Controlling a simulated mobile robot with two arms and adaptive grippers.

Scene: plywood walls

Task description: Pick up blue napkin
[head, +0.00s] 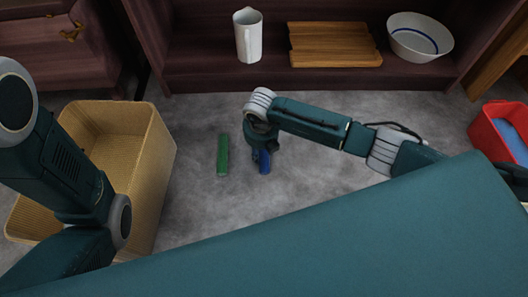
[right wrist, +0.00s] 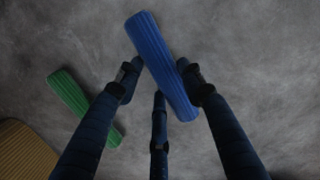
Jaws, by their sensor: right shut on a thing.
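The blue napkin (head: 263,164) is a long ribbed roll, mostly hidden under my right gripper (head: 261,148) in the head view. In the right wrist view the blue napkin (right wrist: 158,52) lies slanted between the fingers of my right gripper (right wrist: 160,78), which is shut on it. One finger is on each side and a third is below. Whether the napkin is clear of the floor cannot be told. My left arm shows at the left of the head view, but its gripper is out of sight.
A similar green roll (head: 223,155) lies on the grey floor just left of the napkin. A tan ribbed bin (head: 150,165) stands farther left. A red container (head: 482,130) is at the right. A shelf behind holds a white pitcher (head: 248,36), a wooden board (head: 335,45) and a bowl (head: 420,37).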

